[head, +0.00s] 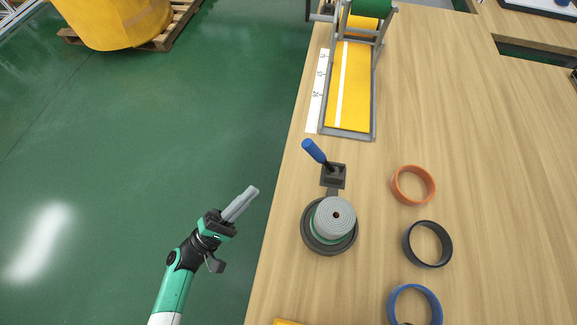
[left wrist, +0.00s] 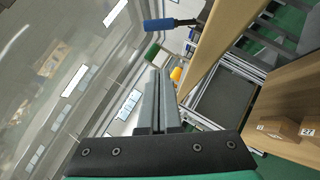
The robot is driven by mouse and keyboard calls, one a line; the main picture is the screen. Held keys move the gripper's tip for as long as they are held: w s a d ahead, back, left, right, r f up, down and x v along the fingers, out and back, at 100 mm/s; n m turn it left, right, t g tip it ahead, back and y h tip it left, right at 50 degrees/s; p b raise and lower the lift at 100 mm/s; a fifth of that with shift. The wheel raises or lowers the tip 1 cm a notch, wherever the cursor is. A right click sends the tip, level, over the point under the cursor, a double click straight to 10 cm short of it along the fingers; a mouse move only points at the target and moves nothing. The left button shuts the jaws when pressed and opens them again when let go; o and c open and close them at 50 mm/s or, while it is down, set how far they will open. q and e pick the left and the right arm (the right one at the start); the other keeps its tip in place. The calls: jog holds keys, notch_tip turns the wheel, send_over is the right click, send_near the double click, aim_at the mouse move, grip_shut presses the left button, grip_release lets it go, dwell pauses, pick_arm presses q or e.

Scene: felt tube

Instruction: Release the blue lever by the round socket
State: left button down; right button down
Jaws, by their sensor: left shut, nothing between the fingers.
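The blue lever (head: 313,150) rises from a dark block on the wooden table and leans to the upper left. Its blue handle also shows in the left wrist view (left wrist: 160,25), beyond the fingers and apart from them. The round socket (head: 309,237) is a dark ring just below the lever's block. A grey felt roll (head: 335,218) with a dark centre hole sits in it, with a green edge beneath. My left gripper (head: 253,190) is shut and empty, left of the table edge over the green floor. It also shows in the left wrist view (left wrist: 158,75). My right gripper is not in view.
An orange ring (head: 413,170), a black ring (head: 407,244) and a blue ring (head: 392,302) lie right of the socket. A yellow board in a grey frame (head: 350,90) with a number scale stands behind the lever. The table's right side is largely clear.

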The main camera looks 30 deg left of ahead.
pick_arm(q)
send_near(321, 157)
jog(key=w+a, duration=0.2)
jog(key=w, duration=0.1)
jog(key=w+a, duration=0.2)
jog(key=shift+r, duration=0.25)
jog(key=shift+w+d+r, duration=0.15)
jog(key=shift+d+r, duration=0.25)
jog(key=shift+d, duration=0.15)
jog(key=shift+w+d+r, duration=0.15)
jog(key=shift+d+r, duration=0.2)
jog(key=shift+d, duration=0.2)
jog(key=shift+w+d+r, duration=0.1)
jog(key=shift+d+r, duration=0.15)
jog(key=shift+d, duration=0.1)
